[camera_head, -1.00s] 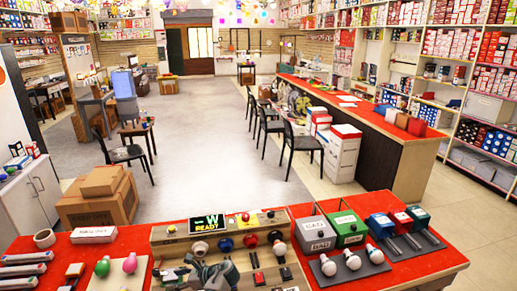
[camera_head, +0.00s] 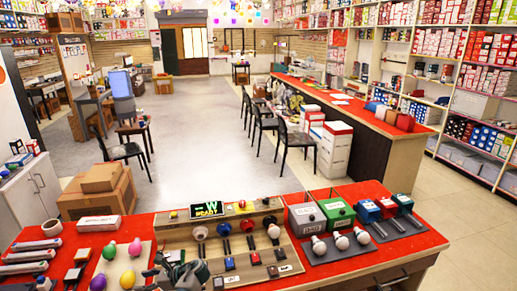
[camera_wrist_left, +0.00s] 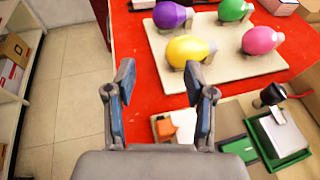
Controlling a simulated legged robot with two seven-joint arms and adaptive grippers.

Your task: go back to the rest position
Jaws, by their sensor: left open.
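My left gripper (camera_head: 178,274) shows at the bottom of the head view, low over the front part of the red table (camera_head: 352,260). In the left wrist view its two fingers (camera_wrist_left: 164,88) are apart, with nothing between them. A pale board with colored bulbs lies just beyond the fingertips there: yellow (camera_wrist_left: 190,50), purple (camera_wrist_left: 170,15), green (camera_wrist_left: 233,10) and pink (camera_wrist_left: 262,40). My right gripper is in neither view.
A wooden test stand (camera_head: 172,240) with a lit sign (camera_head: 208,208) stands mid-table. Green (camera_head: 336,212) and gray (camera_head: 306,217) boxes and white bulbs (camera_head: 341,241) are to its right. In the left wrist view, open floor (camera_wrist_left: 70,80) lies left of the table.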

